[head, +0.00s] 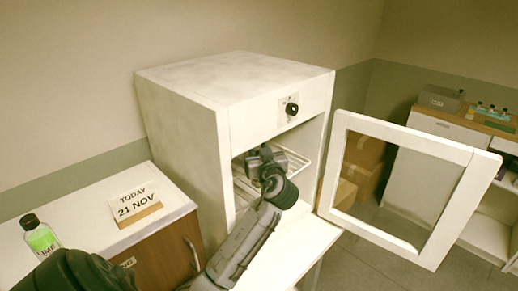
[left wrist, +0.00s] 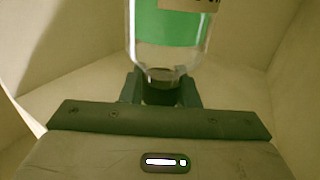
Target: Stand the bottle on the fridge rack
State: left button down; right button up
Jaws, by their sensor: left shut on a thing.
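My left gripper (head: 264,160) reaches inside the open white fridge (head: 180,130), above the wire rack (head: 296,163). In the left wrist view, my left gripper (left wrist: 161,88) is shut on the neck end of a clear bottle (left wrist: 165,50) with a green band and a pale label. The bottle's body extends past the fingers, and its far end is cut off by the frame's top. In the head view the bottle is mostly hidden by the gripper, so I cannot tell whether it touches the rack. My right gripper is not in view.
The fridge door (head: 335,165) stands wide open to the right. A green bottle with a black cap (head: 40,238) and a date sign (head: 135,203) stand on the low cabinet at left. A far counter (head: 480,125) holds a grey box and small bottles.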

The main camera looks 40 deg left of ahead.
pick_arm(q)
jog(key=shift+f, duration=0.2)
jog(key=c, duration=1.3)
grip_release()
jog(key=shift+w+a, duration=0.15)
jog(key=shift+a, duration=0.05)
jog(key=shift+o, duration=1)
jog(key=shift+w+a+f, duration=0.1)
jog(key=shift+a+f, duration=0.05)
jog(key=shift+r, duration=0.35)
jog(key=shift+s+d+f, duration=0.2)
jog(key=shift+s+d, duration=0.05)
jog(key=shift+d, duration=0.1)
jog(key=b+v, duration=0.4)
jog(key=v, duration=0.7)
jog(key=shift+d+r, duration=0.15)
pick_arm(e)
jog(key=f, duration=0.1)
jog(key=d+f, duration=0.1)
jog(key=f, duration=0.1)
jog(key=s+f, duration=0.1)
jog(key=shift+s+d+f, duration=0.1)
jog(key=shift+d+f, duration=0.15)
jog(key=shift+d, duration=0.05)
